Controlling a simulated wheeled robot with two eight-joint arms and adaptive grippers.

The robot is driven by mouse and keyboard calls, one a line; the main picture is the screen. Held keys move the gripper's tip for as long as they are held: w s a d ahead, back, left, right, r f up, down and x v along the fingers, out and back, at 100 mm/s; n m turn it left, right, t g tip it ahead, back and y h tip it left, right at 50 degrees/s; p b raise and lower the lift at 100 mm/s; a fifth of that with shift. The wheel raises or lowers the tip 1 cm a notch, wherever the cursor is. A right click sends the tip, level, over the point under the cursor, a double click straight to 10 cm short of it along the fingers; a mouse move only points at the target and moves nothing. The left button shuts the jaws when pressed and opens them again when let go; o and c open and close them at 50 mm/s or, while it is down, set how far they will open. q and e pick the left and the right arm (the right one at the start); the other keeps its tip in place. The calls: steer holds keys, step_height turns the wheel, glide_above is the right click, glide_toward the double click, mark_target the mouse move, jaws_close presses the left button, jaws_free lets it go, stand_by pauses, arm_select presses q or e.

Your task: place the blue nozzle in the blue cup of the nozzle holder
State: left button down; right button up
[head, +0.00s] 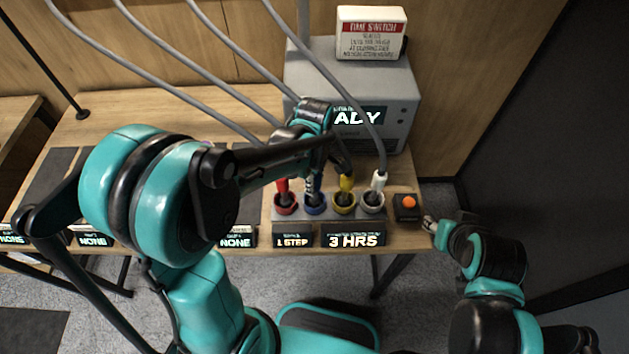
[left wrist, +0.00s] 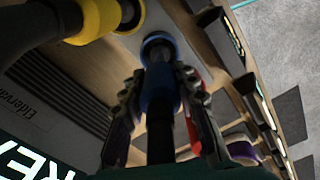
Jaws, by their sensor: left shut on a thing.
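The nozzle holder (head: 328,214) has red (head: 285,207), blue (head: 315,207), yellow (head: 343,205) and white (head: 372,203) cups in a row. My left gripper (head: 311,178) is over the blue cup. In the left wrist view its fingers (left wrist: 160,115) flank the blue nozzle (left wrist: 158,92), which they hold. The nozzle's dark tip lines up with the blue cup's rim (left wrist: 157,37); how deep it sits is hard to tell. My arm hides most of the nozzle in the head view. My right gripper (head: 432,224) is by the table's right edge, its jaws too small to read.
Red (head: 282,185), yellow (head: 347,183) and white (head: 379,181) nozzles stand in their cups close beside the left gripper. Grey hoses (head: 225,87) hang above. A grey machine (head: 402,93) stands behind. An orange button (head: 409,202) is right of the holder.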

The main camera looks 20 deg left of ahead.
arm_select(q)
steer(key=c, duration=1.2)
jaws_free()
steer(key=shift+f, duration=0.15)
steer(key=shift+o, duration=0.2)
